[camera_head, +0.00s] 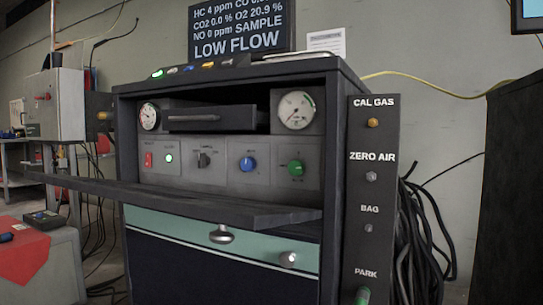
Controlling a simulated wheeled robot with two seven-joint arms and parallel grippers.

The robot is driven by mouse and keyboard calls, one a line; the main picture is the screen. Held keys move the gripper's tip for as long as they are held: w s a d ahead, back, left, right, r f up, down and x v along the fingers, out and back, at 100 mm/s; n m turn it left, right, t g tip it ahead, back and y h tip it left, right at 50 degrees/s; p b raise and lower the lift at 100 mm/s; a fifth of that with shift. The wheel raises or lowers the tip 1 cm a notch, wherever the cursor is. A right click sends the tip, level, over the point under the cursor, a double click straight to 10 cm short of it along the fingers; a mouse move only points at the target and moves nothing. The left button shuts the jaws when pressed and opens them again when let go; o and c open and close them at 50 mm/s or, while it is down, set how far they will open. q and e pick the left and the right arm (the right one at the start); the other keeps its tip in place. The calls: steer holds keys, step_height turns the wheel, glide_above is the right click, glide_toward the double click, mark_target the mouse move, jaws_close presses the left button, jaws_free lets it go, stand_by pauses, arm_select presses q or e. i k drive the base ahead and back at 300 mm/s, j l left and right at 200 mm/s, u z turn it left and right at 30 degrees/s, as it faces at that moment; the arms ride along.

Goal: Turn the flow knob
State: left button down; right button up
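A dark cabinet (337,200) fills the middle of the view, with a grey control panel (225,178) in its upper opening. The panel carries a black selector knob (204,160), a blue knob (248,164) and a green knob (296,168), left to right. The small labels above them are too small to read, so I cannot tell which is the flow knob. A screen (240,28) on top reads "LOW FLOW". Neither of my grippers is in view.
A dark flap (190,201) juts out below the panel. Two gauges, left (149,116) and right (297,110), flank a drawer front (211,119). A port strip (371,190) stands at the right, beside black hoses (425,240). A red-draped table (25,255) is at lower left.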

mark_target(296, 167)
steer(key=i+j+z, duration=0.1)
steer(key=j+z, duration=0.15)
steer(key=j, duration=0.85)
steer(key=j+z, duration=0.3)
steer(key=j, duration=0.8)
